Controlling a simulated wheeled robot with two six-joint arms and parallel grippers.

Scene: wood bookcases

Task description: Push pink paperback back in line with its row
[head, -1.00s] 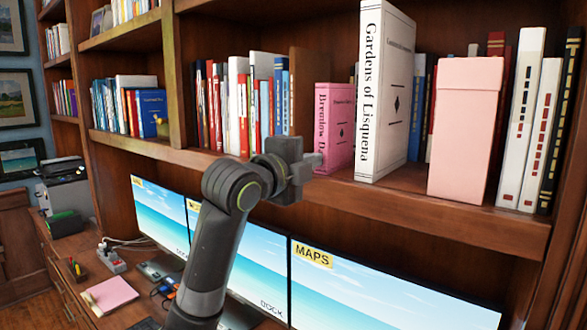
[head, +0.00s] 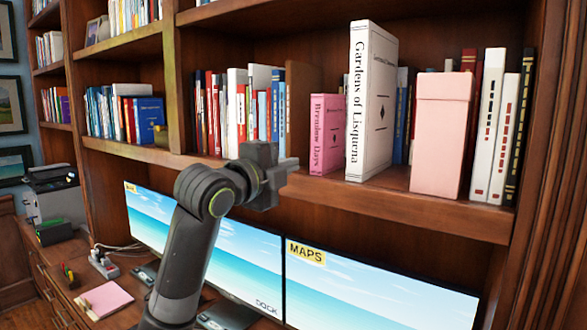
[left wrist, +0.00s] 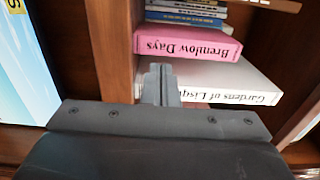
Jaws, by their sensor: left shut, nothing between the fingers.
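The pink paperback (head: 326,135), "Brenlow Days", stands upright on the shelf. Its spine is near the shelf's front edge, forward of the books to its left. It also shows in the left wrist view (left wrist: 188,43). The tall white book (head: 370,105), "Gardens of Lisquena", stands right beside it and also shows in the left wrist view (left wrist: 225,82). My left gripper (head: 288,165) is shut and empty, just left of the pink book's lower edge in the head view. In the left wrist view its closed fingertips (left wrist: 160,84) point toward the books. My right gripper is out of view.
A pink box (head: 440,135) and several tall books (head: 490,125) stand farther right. A row of books (head: 240,110) stands to the left. The wooden shelf edge (head: 400,205) runs below, with monitors (head: 370,290) under it.

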